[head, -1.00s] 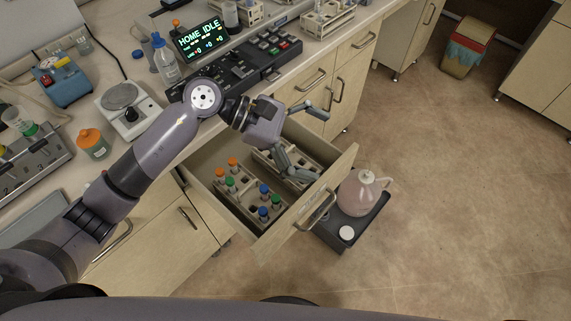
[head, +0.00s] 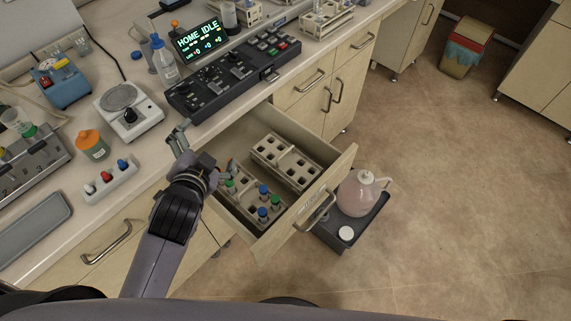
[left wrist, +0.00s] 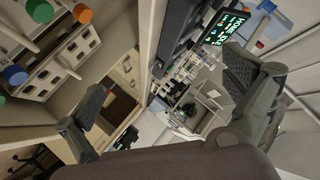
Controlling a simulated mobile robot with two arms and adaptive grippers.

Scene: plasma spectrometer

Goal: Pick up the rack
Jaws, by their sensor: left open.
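Two beige racks are in the open drawer (head: 335,172). The near rack (head: 243,208) holds tubes with green and blue caps; my left gripper partly covers its left end. It also shows at the upper left of the left wrist view (left wrist: 45,80), with orange, green and blue caps. The far rack (head: 292,168) shows empty square holes. My left gripper (head: 206,152) is open and empty, over the drawer's left side, with one finger towards the counter edge and one over the drawer. Its spread fingers frame the left wrist view (left wrist: 168,105). My right gripper is not in view.
A small white rack with capped tubes (head: 108,184) and an orange-capped jar (head: 92,145) stand on the counter left of my gripper. A balance (head: 128,110) and control panel (head: 230,75) lie behind. A pink jug (head: 360,192) stands by the drawer front.

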